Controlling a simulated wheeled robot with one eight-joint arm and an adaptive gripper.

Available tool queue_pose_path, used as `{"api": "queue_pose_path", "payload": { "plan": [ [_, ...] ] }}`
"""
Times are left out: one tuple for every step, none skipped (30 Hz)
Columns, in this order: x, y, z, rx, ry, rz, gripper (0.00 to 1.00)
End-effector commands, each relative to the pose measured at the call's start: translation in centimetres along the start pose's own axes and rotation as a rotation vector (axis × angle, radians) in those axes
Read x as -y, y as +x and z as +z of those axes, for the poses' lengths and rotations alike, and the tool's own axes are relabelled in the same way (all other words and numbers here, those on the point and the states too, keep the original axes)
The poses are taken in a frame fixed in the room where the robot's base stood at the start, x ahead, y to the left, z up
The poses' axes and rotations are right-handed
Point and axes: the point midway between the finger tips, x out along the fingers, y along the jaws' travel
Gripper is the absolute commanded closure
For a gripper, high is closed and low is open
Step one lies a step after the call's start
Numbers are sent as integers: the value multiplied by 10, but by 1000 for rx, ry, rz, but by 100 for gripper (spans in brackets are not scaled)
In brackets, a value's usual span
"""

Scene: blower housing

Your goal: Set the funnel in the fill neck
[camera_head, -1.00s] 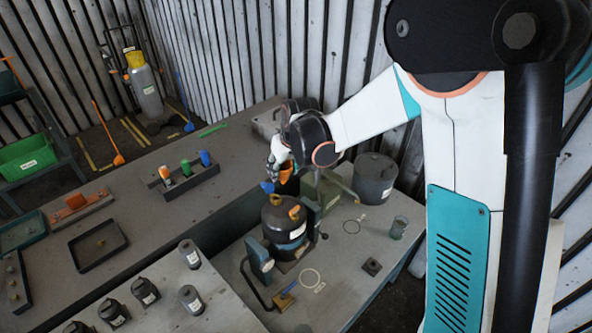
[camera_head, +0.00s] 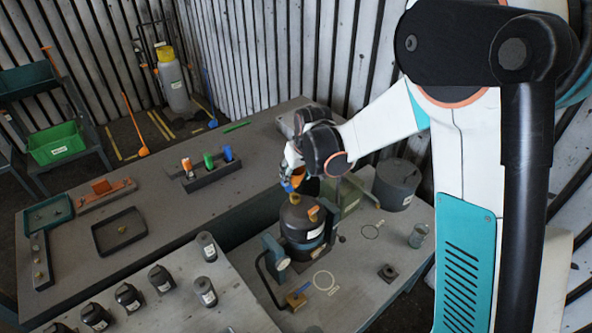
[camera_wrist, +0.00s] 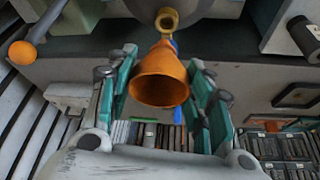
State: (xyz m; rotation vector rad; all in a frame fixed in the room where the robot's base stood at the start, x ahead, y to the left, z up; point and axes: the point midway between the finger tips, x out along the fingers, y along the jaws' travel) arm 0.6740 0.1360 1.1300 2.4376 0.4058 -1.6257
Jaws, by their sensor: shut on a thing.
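My gripper (camera_head: 292,178) is shut on the orange funnel (camera_wrist: 160,78), which sits between its two fingers in the wrist view. The funnel's wide mouth faces the wrist camera and its narrow end points away, toward the brass fill neck (camera_wrist: 167,19). In the head view the funnel (camera_head: 299,171) is partly hidden by my gripper, with a blue spot beside it. The neck (camera_head: 294,198) stands on top of the black round housing (camera_head: 302,222), just below my gripper. I cannot tell whether the funnel's tip touches the neck.
The housing is held in a blue-grey stand (camera_head: 275,258). An orange part (camera_head: 313,213) is beside the neck. A grey canister (camera_head: 397,184) and a glass jar (camera_head: 418,235) stand to the right. A rack with coloured pieces (camera_head: 208,170) is on the back bench. Several small black bottles stand in front left.

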Motion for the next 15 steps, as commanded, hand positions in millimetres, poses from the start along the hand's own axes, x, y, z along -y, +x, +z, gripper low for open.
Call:
{"api": "queue_pose_path", "payload": {
  "plan": [
    [0,5,2,0,0,0,66],
    [0,7,3,0,0,0,66],
    [0,10,4,0,0,0,66],
    [0,12,5,0,0,0,66],
    [0,14,6,0,0,0,66],
    [0,16,7,0,0,0,66],
    [0,18,8,0,0,0,66],
    [0,20,9,0,0,0,66],
    [0,23,10,0,0,0,66],
    [0,25,10,0,0,0,66],
    [0,27,11,0,0,0,66],
    [0,30,12,0,0,0,66],
    [0,32,13,0,0,0,66],
    [0,32,13,0,0,0,66],
    [0,30,12,0,0,0,66]
  ]
}}
